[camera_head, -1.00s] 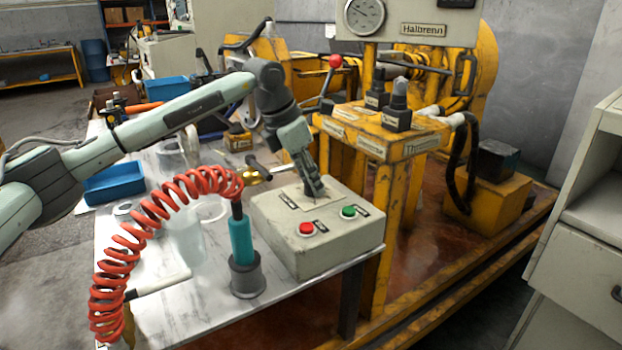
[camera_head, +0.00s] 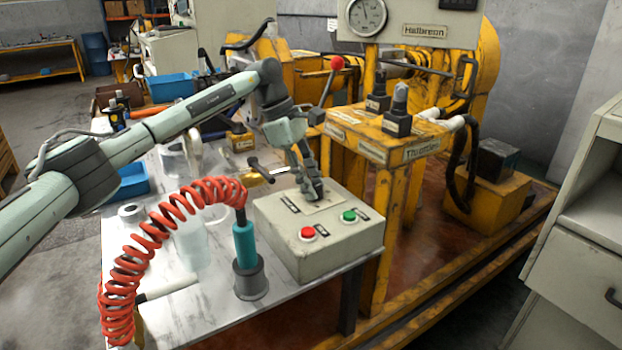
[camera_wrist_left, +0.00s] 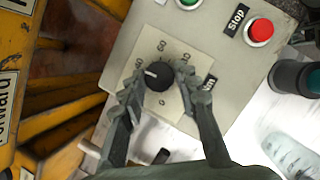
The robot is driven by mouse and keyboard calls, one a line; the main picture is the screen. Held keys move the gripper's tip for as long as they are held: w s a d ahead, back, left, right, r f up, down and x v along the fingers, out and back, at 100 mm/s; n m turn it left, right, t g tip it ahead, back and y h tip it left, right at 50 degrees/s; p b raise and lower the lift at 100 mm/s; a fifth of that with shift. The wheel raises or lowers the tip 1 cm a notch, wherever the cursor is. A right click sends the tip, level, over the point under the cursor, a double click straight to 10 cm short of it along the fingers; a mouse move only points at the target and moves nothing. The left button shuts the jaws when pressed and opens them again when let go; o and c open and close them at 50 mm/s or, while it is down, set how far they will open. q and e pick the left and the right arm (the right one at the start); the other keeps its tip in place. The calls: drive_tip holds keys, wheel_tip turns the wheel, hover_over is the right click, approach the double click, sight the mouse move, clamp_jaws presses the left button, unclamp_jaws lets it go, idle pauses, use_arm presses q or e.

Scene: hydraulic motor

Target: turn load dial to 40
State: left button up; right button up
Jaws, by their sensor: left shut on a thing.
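The load dial (camera_wrist_left: 159,77) is a round black knob on a pale plate (camera_wrist_left: 186,110) with numbers around it, seen in the left wrist view. Its white pointer mark faces the left side, toward what looks like the 40. My left gripper (camera_wrist_left: 157,84) has one finger on either side of the knob and is shut on it. In the head view my left gripper (camera_head: 313,192) points down onto the top of the grey control box (camera_head: 325,250) and hides the dial. My right gripper is not in view.
A red stop button (camera_head: 308,233) and a green button (camera_head: 349,216) sit on the box close to the gripper. A teal tool (camera_head: 244,244) with a red coiled hose (camera_head: 150,225) stands at the left. A round gauge (camera_head: 367,16) is above the yellow machine.

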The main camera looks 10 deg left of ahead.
use_arm(q)
drive_tip(key=shift+m, duration=0.5)
drive_tip(key=o, duration=1.2)
drive_tip(key=shift+g, duration=0.3)
drive_tip(key=shift+c, duration=0.2)
drive_tip(key=v, duration=1.2)
